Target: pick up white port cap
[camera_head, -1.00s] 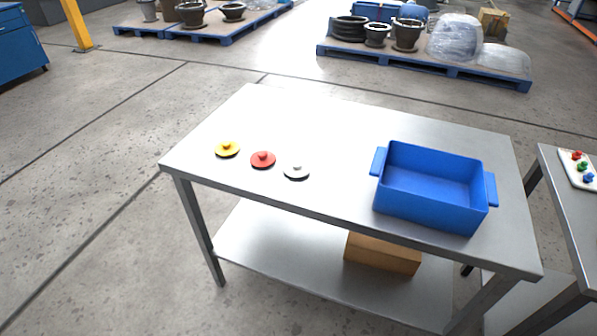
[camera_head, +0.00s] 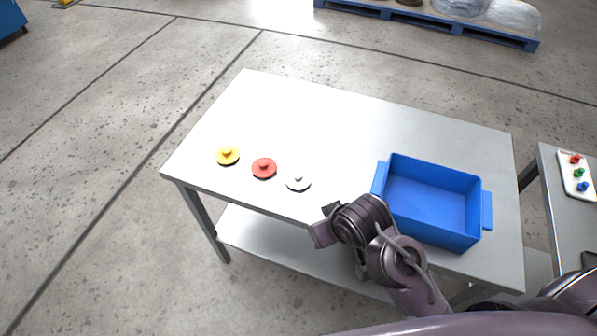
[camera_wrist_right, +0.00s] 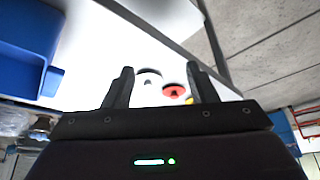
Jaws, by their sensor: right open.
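The white port cap (camera_head: 298,182) lies flat on the grey table near its front edge, right of the red cap (camera_head: 264,168) and the yellow cap (camera_head: 228,155). My right gripper (camera_head: 322,224) is at the table's front edge, just right of and nearer than the white cap, apart from it. In the right wrist view its two fingers (camera_wrist_right: 160,80) are spread and empty, with the white cap (camera_wrist_right: 149,78) seen between them in the distance. The red cap (camera_wrist_right: 174,91) shows near the finger on the right. My left gripper is not in view.
A blue bin (camera_head: 432,203) stands on the right part of the table, close beside my right arm. The table's back and middle (camera_head: 330,115) are clear. A second table at the right holds a white board (camera_head: 577,175) with coloured knobs.

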